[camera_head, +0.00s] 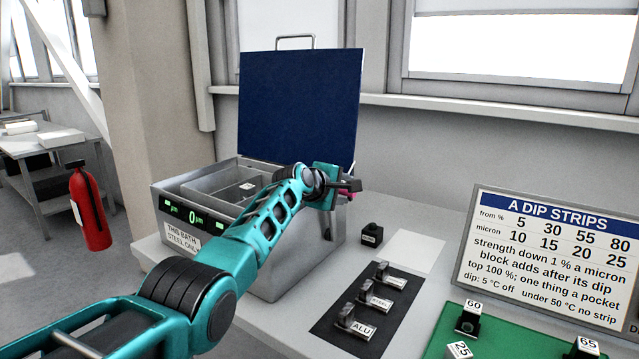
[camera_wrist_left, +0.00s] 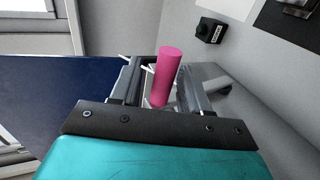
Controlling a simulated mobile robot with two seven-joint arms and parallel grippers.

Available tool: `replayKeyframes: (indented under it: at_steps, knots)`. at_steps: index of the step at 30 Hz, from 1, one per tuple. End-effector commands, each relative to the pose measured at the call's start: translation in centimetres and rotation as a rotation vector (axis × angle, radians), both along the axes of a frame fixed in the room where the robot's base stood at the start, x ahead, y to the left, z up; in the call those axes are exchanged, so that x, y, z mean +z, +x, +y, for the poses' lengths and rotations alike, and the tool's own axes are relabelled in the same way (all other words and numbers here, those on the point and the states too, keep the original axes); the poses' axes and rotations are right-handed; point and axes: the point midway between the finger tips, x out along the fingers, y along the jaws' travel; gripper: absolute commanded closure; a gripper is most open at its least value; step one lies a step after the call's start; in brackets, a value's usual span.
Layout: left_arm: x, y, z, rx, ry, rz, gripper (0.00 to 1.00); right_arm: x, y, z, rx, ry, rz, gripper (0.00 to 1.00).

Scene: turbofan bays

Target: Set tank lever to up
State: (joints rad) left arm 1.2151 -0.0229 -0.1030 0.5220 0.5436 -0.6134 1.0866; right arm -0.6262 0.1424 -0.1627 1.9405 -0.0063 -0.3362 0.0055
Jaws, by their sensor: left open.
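The tank (camera_head: 300,265) is a grey metal box with its dark blue lid (camera_head: 300,105) standing raised at the back. A pink lever grip (camera_head: 350,196) shows at the tank's right side, mostly hidden behind my left gripper. My left gripper (camera_head: 350,186) is at the tank's right rear, its arm passing across the tank front. In the left wrist view the pink lever (camera_wrist_left: 167,75) stands between the fingers of my open left gripper (camera_wrist_left: 163,92). I cannot tell whether either finger touches it. My right gripper is out of view.
A small black block (camera_head: 372,235) stands on the bench right of the tank. A black mat (camera_head: 366,310) holds labelled blocks, and a green mat (camera_head: 450,335) lies further right. A sign board (camera_head: 545,255) leans behind it. A red fire extinguisher (camera_head: 88,207) is at left.

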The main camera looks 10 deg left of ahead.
Motion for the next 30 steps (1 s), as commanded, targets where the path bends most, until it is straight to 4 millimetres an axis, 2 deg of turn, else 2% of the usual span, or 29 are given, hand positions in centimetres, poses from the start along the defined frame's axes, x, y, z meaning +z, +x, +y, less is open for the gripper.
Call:
replayKeyframes:
  at_steps: [14, 30]
  knots:
    - [1.3, -3.2, 0.9, -0.001, 0.003, -0.001, 0.54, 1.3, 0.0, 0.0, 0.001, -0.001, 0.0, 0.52]
    - [3.8, -8.7, 2.9, 0.0, 0.001, -0.004, 0.54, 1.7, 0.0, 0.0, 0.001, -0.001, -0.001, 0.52]
